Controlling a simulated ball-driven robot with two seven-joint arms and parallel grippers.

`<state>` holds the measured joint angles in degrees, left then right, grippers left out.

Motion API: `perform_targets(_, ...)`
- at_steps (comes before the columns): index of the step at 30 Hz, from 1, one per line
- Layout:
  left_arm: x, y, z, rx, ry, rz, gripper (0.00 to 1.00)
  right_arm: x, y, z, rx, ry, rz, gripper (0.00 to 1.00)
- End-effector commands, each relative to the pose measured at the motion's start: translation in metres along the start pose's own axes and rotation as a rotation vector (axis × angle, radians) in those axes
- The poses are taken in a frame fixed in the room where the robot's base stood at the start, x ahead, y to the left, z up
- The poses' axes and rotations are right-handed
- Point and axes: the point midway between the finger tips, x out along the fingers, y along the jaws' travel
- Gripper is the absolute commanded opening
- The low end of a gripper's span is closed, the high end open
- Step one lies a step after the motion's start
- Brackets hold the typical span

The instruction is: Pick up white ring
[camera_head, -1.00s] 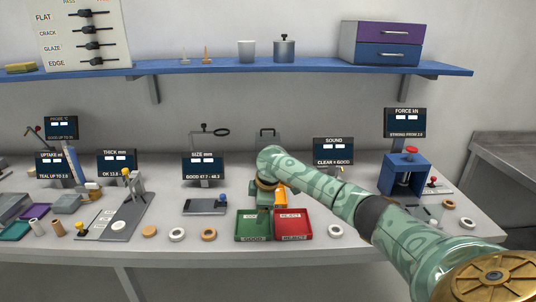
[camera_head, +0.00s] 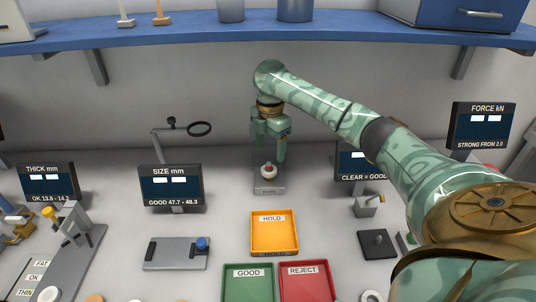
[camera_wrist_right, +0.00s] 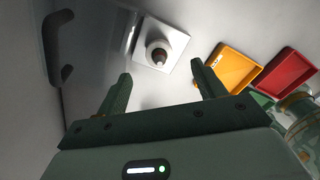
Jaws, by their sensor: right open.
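My right gripper (camera_head: 268,142) points down over a small clear-sided stand (camera_head: 268,190) at the back of the bench. It is open and empty, with its fingers apart in the wrist view (camera_wrist_right: 161,76). A small white ring-like piece with a dark reddish top (camera_head: 268,171) sits on the stand below the fingers. In the wrist view this piece (camera_wrist_right: 158,53) is on a pale square plate, beyond the fingertips and between them. My left gripper is not in view.
An orange HOLD tray (camera_head: 273,232), a green GOOD tray (camera_head: 247,282) and a red REJECT tray (camera_head: 306,282) lie in front of the stand. The size gauge (camera_head: 176,252) is at left. A blue shelf (camera_head: 200,30) runs overhead. A dark handle-like bar (camera_wrist_right: 55,50) shows at left in the wrist view.

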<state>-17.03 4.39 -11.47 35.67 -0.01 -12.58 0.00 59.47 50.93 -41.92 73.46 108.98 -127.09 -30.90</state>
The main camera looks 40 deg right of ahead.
Motion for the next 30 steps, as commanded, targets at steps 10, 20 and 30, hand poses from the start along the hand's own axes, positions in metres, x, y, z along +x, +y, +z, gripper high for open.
perform_targets(10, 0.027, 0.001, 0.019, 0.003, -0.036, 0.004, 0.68, 0.044, 0.001, -0.002, -0.006, -0.001, -0.008, 0.69)
perform_targets(20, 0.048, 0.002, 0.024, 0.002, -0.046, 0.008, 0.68, 0.075, 0.003, -0.002, -0.006, -0.004, -0.003, 0.69)
perform_targets(30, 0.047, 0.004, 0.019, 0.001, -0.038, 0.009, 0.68, 0.074, 0.003, -0.002, -0.005, -0.004, -0.002, 0.21)
